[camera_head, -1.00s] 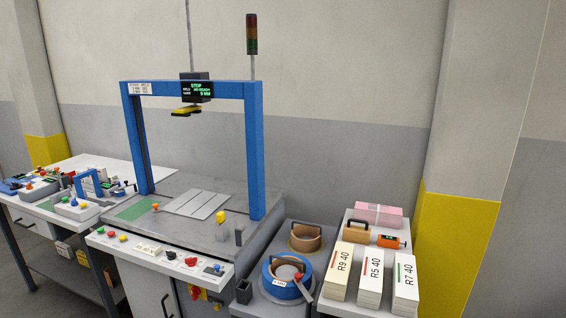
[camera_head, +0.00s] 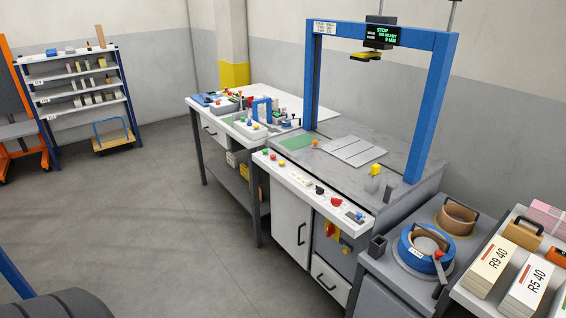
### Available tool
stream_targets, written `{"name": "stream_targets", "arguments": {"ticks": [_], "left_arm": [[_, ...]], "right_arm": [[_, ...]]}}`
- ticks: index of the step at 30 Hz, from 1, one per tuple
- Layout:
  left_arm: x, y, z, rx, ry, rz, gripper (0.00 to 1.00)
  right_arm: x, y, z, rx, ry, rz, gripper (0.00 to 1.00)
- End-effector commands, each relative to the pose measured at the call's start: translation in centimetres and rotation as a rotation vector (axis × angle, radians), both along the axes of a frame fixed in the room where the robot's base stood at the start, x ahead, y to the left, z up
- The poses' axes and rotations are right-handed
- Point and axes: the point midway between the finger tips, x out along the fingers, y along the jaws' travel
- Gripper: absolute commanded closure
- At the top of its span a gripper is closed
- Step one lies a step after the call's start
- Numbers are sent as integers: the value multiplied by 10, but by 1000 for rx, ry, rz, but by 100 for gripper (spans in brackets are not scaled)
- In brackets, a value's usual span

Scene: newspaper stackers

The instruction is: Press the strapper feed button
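The strapper (camera_head: 438,110) is a blue arch over a grey table, right of the middle. Its dark display (camera_head: 382,35) shows green text that begins with STOP. A white control panel (camera_head: 312,188) runs along the table's front edge. It carries several small buttons and knobs, with green, red and yellow ones at its left end (camera_head: 274,157), a black knob (camera_head: 320,190), a red knob (camera_head: 336,202) and a small blue part at the right end. The labels are too small to read, so I cannot tell which is the feed button. Neither gripper is in view.
A workbench (camera_head: 200,108) with small tools stands left of the strapper. A blue strap coil (camera_head: 407,262) and paper stacks (camera_head: 490,265) stand at the right. A shelf rack (camera_head: 80,110) and a trolley (camera_head: 112,137) stand far left. The floor (camera_head: 150,215) in front is clear.

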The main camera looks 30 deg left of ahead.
Motion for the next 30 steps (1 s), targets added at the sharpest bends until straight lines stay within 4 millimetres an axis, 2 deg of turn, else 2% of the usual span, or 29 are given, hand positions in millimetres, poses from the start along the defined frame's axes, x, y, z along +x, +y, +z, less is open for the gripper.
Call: {"name": "stream_targets", "arguments": {"ticks": [8,13,14,30], "left_arm": [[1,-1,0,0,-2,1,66],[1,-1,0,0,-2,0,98],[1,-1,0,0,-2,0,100],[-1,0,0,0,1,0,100]], "right_arm": [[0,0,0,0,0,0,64],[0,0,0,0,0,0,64],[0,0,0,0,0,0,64],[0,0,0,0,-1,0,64]]}}
